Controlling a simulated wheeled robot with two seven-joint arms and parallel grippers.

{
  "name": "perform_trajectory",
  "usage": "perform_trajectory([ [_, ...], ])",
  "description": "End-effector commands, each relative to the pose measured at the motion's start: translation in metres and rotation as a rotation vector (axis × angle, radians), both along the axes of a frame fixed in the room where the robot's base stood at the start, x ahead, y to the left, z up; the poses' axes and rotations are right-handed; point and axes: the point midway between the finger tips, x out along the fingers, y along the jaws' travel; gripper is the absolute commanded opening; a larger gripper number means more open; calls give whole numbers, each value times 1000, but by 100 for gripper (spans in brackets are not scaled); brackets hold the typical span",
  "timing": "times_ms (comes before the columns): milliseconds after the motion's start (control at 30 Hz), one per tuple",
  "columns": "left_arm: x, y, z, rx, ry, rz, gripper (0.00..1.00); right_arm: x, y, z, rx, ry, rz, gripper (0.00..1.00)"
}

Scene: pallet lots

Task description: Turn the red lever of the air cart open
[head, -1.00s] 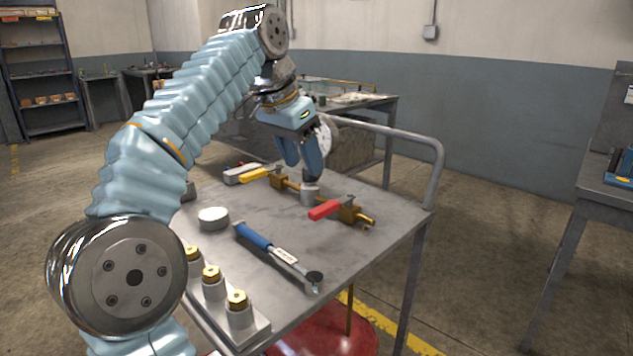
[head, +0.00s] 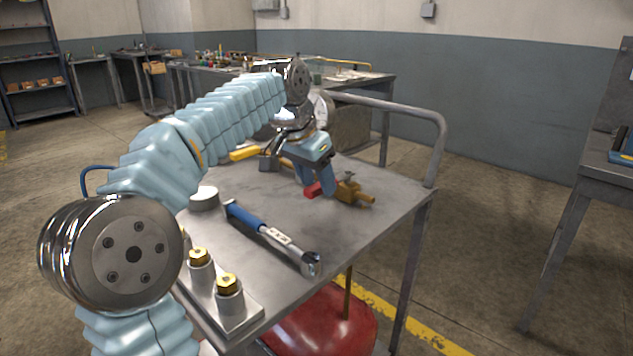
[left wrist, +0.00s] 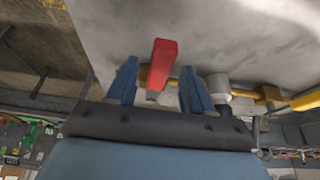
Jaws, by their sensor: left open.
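The red lever (head: 312,190) sits on a brass valve (head: 352,192) near the far right part of the cart top (head: 385,205). My left gripper (head: 318,188) is open and low at the lever, partly hiding it in the head view. In the left wrist view the red lever (left wrist: 162,62) lies between the two spread blue fingers (left wrist: 160,85), with a gap on each side. A yellow lever (head: 243,154) is farther left on the same pipework; it also shows at the right of the left wrist view (left wrist: 305,100). My right gripper is not in view.
A blue-handled torque wrench (head: 270,236) lies on the cart in front of the valve. A round white-grey puck (head: 204,198) and a plate of brass-topped fittings (head: 229,296) are nearer. The cart's handle rail (head: 400,108) rises behind. A red round object (head: 325,318) is below the cart.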

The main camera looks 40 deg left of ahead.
Motion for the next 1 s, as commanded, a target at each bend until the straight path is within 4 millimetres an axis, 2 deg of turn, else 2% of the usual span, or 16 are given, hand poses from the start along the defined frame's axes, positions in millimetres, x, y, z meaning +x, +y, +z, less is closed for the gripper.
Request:
perform_trajectory([
  [300, 1, 0, -3, 0, 1, 0, 50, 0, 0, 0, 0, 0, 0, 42],
  [633, 1, 0, -2, 0, 1, 0, 0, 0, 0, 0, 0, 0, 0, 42],
  [1000, 1, -1, -2, 0, 1, 4, 0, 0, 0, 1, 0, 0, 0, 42],
])
